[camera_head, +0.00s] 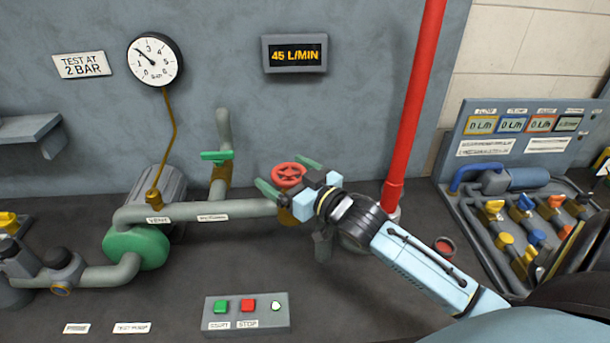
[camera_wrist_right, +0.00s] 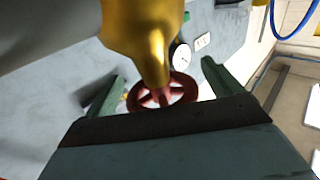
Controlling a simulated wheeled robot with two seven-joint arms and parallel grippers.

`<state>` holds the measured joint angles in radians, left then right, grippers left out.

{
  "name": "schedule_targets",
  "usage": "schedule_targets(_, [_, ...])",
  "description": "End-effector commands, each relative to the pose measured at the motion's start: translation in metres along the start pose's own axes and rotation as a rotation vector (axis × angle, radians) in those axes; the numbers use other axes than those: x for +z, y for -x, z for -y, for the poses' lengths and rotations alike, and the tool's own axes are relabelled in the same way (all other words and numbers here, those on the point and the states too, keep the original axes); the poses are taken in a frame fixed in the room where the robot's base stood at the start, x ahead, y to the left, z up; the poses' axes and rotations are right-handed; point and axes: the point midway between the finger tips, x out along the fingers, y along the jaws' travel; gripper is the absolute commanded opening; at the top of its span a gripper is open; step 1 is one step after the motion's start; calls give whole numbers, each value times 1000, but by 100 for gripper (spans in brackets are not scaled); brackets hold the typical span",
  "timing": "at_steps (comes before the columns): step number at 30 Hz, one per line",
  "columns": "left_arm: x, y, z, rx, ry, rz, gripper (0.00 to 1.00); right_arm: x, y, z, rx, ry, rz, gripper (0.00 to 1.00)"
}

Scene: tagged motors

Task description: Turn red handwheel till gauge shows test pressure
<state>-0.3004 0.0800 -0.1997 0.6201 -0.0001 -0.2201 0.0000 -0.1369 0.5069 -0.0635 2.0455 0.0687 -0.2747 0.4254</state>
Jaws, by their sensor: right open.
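The red handwheel (camera_head: 288,175) sits on a brass valve at the right end of the grey pipe. My right gripper (camera_head: 281,171) is open, with one green finger on each side of the wheel. In the right wrist view the handwheel (camera_wrist_right: 150,101) lies between the two spread fingers (camera_wrist_right: 163,72), with gaps beside it. The round white gauge (camera_head: 155,60) on the wall has its needle pointing up and left, close to the 2. The sign (camera_head: 82,65) reads "TEST AT 2 BAR". My left gripper is not in view.
A wall display (camera_head: 294,54) reads 45 L/MIN. A green-handled valve (camera_head: 217,156) stands left of the handwheel. A red vertical pipe (camera_head: 413,100) rises right of it. A button box (camera_head: 247,313) lies in front. A panel with coloured valves (camera_head: 525,135) stands at right.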

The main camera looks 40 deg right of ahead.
Motion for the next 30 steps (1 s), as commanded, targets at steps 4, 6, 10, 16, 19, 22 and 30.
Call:
schedule_targets(4, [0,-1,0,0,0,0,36,1,20,0,-1,0,3,91])
schedule_targets(6, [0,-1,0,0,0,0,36,2,33,0,-1,-1,4,91])
schedule_targets(10, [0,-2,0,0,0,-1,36,2,57,0,-1,-1,4,91])
schedule_targets(16, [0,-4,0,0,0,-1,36,1,91,0,-1,0,3,91])
schedule_targets(19, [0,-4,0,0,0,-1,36,1,106,0,-1,1,3,91])
schedule_targets(22, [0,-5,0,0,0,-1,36,1,116,0,0,0,2,91])
schedule_targets(30, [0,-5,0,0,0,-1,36,-1,129,0,-1,1,-1,91])
